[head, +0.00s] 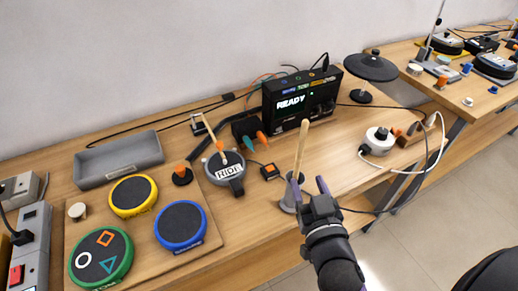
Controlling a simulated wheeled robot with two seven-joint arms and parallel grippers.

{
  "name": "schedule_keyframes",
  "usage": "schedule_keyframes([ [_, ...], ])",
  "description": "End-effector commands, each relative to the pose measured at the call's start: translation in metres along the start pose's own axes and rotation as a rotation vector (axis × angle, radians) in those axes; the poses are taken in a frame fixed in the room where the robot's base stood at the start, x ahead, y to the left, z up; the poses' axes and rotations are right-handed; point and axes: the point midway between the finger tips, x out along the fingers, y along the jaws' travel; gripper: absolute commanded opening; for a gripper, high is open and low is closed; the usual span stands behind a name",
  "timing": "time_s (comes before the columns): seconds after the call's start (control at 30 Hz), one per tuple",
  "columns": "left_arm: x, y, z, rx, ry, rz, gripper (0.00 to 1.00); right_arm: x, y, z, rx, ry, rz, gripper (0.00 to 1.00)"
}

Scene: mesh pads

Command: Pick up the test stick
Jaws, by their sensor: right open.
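A pale wooden stick (301,148), which looks like the test stick, stands nearly upright in a small grey holder (288,203) near the front edge of the table. My right gripper (309,186) comes in from below, open, with its purple-tipped fingers close to the stick's lower part. I cannot tell whether the stick is between the fingers or just beyond them. Part of the holder is hidden by the gripper. A second wooden stick (212,132) leans over a round grey pad (225,165) further left. My left gripper is not in view.
A black box reading READY (300,92) stands behind. Yellow (133,194), blue (181,224) and green (101,256) pads lie on a board at left, below a grey tray (118,158). A white cable reel (380,137) and a black disc on a stand (371,68) are at right.

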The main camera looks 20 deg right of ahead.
Motion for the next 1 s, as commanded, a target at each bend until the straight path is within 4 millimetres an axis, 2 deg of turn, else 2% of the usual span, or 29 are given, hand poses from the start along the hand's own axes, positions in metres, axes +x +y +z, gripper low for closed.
schedule_keyframes([
  [0.07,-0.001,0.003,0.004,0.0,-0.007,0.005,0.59,0.011,0.001,-0.008,-0.003,0.019,0.003,0.58],
  [0.2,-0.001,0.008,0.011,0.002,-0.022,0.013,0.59,0.038,0.002,-0.006,-0.002,0.017,0.002,0.58],
  [0.5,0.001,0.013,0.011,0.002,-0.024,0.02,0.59,0.091,0.005,-0.009,-0.002,0.015,0.002,0.58],
  [0.6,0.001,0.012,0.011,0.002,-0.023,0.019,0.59,0.098,0.006,-0.008,-0.002,0.013,0.003,0.58],
  [0.77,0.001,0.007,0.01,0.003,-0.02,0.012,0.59,0.098,0.005,-0.008,-0.001,0.012,0.002,0.58],
  [0.87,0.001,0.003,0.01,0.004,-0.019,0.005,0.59,0.098,0.005,-0.008,-0.001,0.012,0.002,0.42],
  [1.0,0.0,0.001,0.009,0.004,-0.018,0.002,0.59,0.098,0.005,-0.008,-0.001,0.012,0.002,0.12],
])
